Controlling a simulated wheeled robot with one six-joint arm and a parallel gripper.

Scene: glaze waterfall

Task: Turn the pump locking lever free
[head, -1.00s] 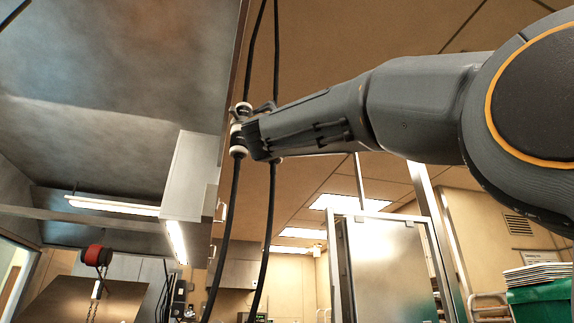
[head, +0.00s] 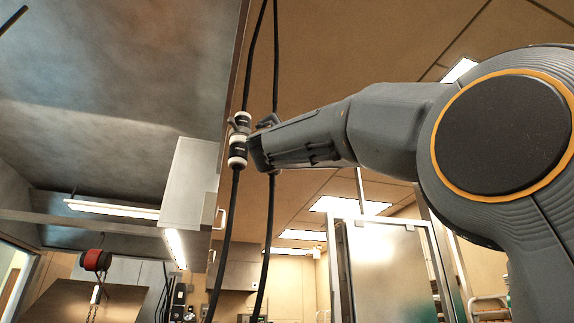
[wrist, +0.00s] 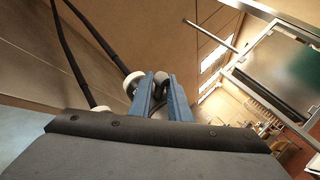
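Two black hoses carry dark fittings with white collars. The left fitting (head: 238,140) shows nearly whole in the head view. A second one is largely hidden behind my gripper (head: 256,153). A small grey lever-like part (head: 268,121) shows just above my gripper; I cannot tell whether it is the locking lever. In the wrist view, the two blue fingers of my gripper (wrist: 161,92) stand apart around a narrow gap. Pale round collars (wrist: 133,82) show at and beside the fingertips. Something dark shows between the fingers; contact with it is unclear.
A grey metal hood (head: 100,90) fills the upper left. A red reel (head: 97,260) hangs at lower left. A steel cabinet (head: 385,270) stands at lower right.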

